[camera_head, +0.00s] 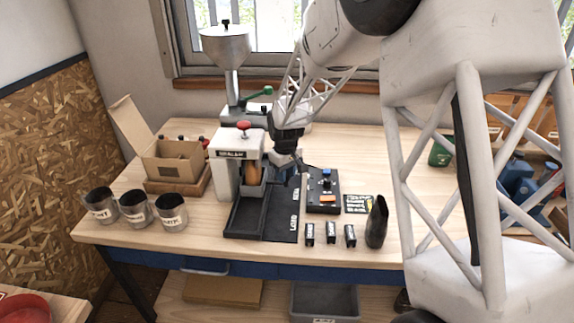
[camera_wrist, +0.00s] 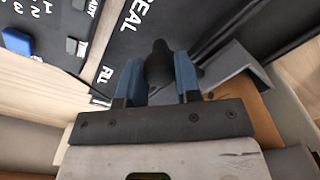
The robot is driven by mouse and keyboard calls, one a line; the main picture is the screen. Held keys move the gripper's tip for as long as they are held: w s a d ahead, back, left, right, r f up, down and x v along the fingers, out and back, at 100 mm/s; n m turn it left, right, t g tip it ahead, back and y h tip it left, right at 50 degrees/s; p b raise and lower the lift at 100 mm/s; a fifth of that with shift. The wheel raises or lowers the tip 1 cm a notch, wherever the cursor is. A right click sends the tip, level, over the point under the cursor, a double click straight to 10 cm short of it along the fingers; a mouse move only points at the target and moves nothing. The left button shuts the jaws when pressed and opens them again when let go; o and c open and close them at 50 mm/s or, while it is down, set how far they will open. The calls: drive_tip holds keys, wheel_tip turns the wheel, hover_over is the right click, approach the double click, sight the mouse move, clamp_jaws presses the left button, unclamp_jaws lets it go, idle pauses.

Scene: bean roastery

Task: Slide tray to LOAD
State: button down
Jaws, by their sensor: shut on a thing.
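My gripper (camera_head: 283,163) is at the back of the black track (camera_head: 246,219), right of the white sealer (camera_head: 223,170) with its red knob. In the wrist view my gripper (camera_wrist: 159,78) has its blue fingers closed on a dark round knob (camera_wrist: 158,62). The grey tray (camera_wrist: 234,66) lies just beside the knob; a brown bag (camera_wrist: 262,108) is in it. In the head view the bag (camera_head: 253,174) stands by the sealer, partly hidden. The LOAD label (camera_head: 294,222) is at the front of the black strip; FILL (camera_wrist: 103,76) and SEAL labels show near my fingers.
A control box (camera_head: 323,190) with blue and orange buttons stands right of the strip. Several small dark blocks (camera_head: 330,233) and a dark scoop (camera_head: 377,222) are at the front right. Labelled cups (camera_head: 135,208) and an open carton (camera_head: 172,162) are on the left. The track's front is empty.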

drive_tip(key=s, duration=1.4)
drive_tip(key=shift+s, duration=0.1)
drive_tip(key=c, duration=0.8)
unclamp_jaws()
drive_tip(key=shift+r, duration=0.1)
wheel_tip(320, 180, up, 8)
